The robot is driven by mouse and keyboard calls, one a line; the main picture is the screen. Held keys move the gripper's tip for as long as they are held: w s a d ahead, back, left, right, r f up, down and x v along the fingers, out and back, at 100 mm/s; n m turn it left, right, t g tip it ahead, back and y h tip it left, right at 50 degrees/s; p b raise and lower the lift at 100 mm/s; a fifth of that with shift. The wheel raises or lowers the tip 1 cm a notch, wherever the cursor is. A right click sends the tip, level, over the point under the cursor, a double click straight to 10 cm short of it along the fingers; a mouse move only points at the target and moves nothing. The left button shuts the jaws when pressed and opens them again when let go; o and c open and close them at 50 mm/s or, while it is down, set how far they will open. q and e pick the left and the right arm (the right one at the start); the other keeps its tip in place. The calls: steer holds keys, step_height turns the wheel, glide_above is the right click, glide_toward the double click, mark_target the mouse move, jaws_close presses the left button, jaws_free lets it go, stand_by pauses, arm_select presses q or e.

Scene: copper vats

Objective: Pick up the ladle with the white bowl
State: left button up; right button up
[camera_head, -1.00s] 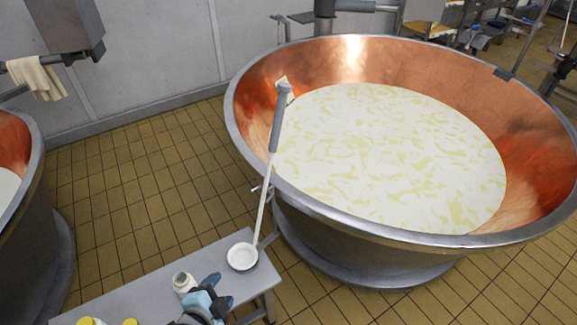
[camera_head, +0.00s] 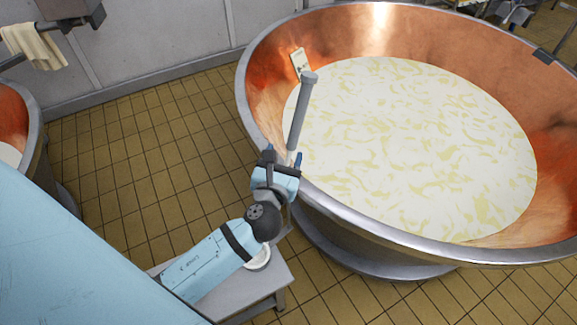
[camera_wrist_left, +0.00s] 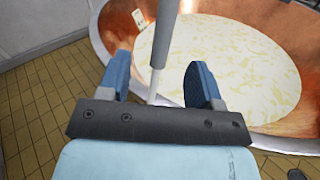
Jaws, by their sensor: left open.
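The ladle has a long grey handle (camera_head: 299,115), a thin pale shaft and a white bowl (camera_head: 260,260). The bowl rests on the small grey bench, partly hidden by my left arm. The handle rises upright with a slight tilt in front of the vat's rim. My left gripper (camera_head: 282,155) is open at the lower end of the grey handle. In the left wrist view, the handle (camera_wrist_left: 165,35) runs down and its pale shaft passes between the two blue fingers of the gripper (camera_wrist_left: 160,83), with gaps on both sides. My right gripper is not in view.
A large copper vat (camera_head: 395,235) of whitish liquid stands close at the right of the gripper. The grey bench (camera_head: 270,283) is below my arm. Another vat (camera_head: 30,120) and a hanging cloth (camera_head: 32,48) are at the left. Tiled floor lies between.

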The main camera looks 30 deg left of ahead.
mark_target(294, 132)
arm_select(q)
steer(key=p+x, duration=0.1)
steer(key=x, duration=0.5)
steer(key=shift+w, duration=0.15)
steer(key=shift+d+f+p+x, duration=0.1)
steer(key=shift+f+p+x, duration=0.05)
steer(key=shift+x, duration=0.85)
steer(key=shift+d+f+p+x, duration=0.1)
steer(key=shift+f+p+x, duration=0.05)
steer(key=shift+x, duration=0.85)
steer(key=shift+d+f+p+x, duration=0.1)
steer(key=shift+f+p+x, duration=0.05)
steer(key=shift+x, duration=0.85)
jaws_close()
